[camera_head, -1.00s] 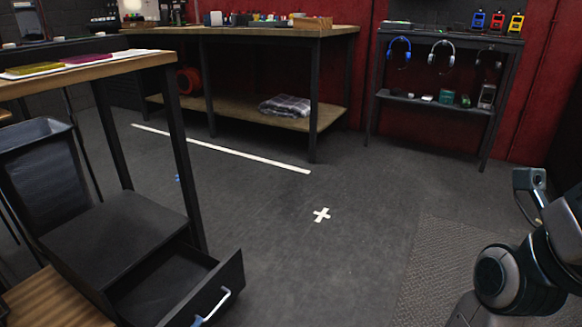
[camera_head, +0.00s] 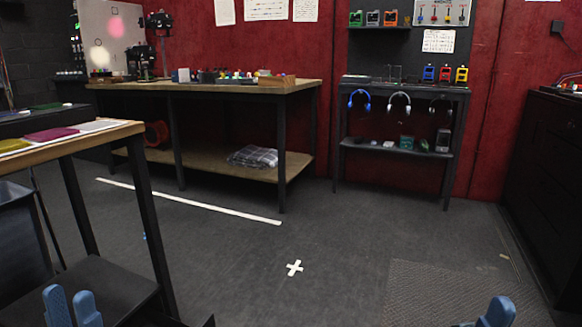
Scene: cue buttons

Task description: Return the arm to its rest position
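My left gripper (camera_head: 72,310) shows at the bottom left. Its two blue fingers stand up side by side with a small empty gap between them, so it is open. It appears in front of the dark cabinet (camera_head: 105,285) under the wooden table. My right gripper (camera_head: 490,316) is at the bottom right edge. Only a blue fingertip shows clearly, in front of the grey mat (camera_head: 430,285). The rest of it is cut off by the frame, and I cannot tell its opening. Both arms are otherwise out of view.
A wooden table (camera_head: 95,136) stands at the left. A long workbench (camera_head: 215,88) with small coloured items and a shelf unit (camera_head: 405,153) with headphones stand at the back wall. A dark cabinet (camera_head: 550,190) is at the right. The floor around the white cross (camera_head: 294,268) is clear.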

